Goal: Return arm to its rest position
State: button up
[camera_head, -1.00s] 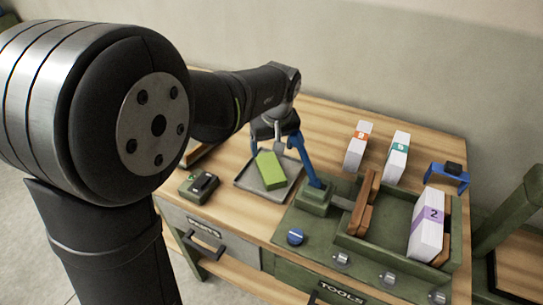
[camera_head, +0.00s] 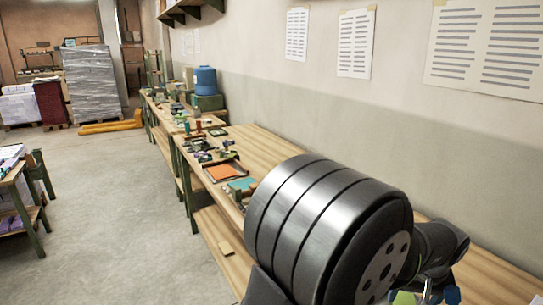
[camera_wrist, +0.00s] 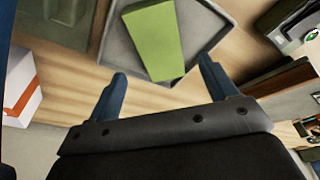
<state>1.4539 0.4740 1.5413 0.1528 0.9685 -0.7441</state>
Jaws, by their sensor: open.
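My gripper (camera_wrist: 162,80) is open in the wrist view, with its two blue fingers apart and nothing between them. A green block (camera_wrist: 155,38) lies in a grey tray (camera_wrist: 213,22) on the wooden table, just beyond the fingertips. In the head view my arm fills the lower right. My gripper is only partly in view there, at the bottom edge, and a sliver of the green block (camera_head: 404,298) shows beside it.
A white block with an orange band (camera_wrist: 20,95) is at the wrist view's left edge. A dark device (camera_wrist: 290,22) is at upper right. In the head view, a long workbench (camera_head: 265,148) with tools runs along the wall. Open floor (camera_head: 110,210) lies to the left.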

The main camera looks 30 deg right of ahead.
aim_at(409, 303)
jog(key=x, duration=0.7)
jog(key=shift+a, duration=0.15)
jog(key=v, duration=0.3)
jog(key=shift+w+d, duration=0.2)
jog(key=shift+d, duration=0.05)
jog(key=shift+r, duration=0.65)
